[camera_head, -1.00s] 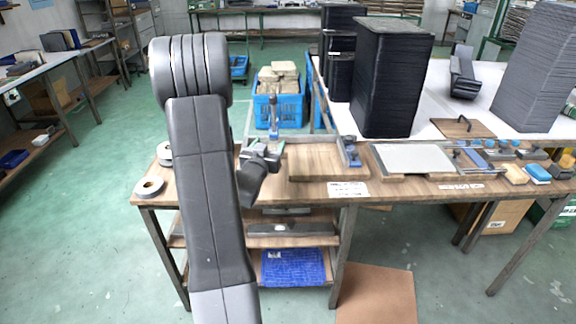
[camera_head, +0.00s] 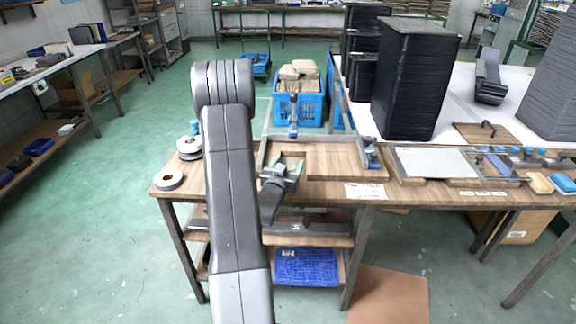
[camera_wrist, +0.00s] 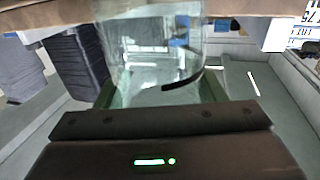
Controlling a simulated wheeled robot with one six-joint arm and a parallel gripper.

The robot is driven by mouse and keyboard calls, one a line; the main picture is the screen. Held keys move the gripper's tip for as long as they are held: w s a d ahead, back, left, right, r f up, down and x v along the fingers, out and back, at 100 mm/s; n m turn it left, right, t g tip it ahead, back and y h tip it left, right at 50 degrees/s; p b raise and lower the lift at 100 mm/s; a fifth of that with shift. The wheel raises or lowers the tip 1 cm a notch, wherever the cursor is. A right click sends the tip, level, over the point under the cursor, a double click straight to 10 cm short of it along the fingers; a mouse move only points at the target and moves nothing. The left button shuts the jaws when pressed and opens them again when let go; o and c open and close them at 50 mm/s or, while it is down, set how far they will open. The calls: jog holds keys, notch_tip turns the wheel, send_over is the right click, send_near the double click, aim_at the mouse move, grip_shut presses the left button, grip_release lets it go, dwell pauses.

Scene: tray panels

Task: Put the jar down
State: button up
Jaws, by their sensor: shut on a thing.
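A clear glass jar (camera_wrist: 150,45) fills the upper middle of the wrist view, between the green fingers of my gripper (camera_wrist: 160,92). My gripper is shut on the jar. In the head view my gripper (camera_head: 291,164) is at the front edge of the wooden workbench (camera_head: 335,196), by the left part of a wooden tray panel (camera_head: 345,160). The jar is hard to make out there. I cannot tell whether its base touches a surface.
Rolls of tape (camera_head: 168,181) lie at the bench's left end. A blue-handled tool (camera_head: 293,115) stands behind my gripper. A grey panel (camera_head: 435,162) and small blue parts are to the right. Tall black stacks (camera_head: 412,80) stand behind the bench.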

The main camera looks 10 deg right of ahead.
jog(key=shift+f, duration=0.1)
jog(key=o, duration=1.3)
jog(key=shift+c, duration=0.2)
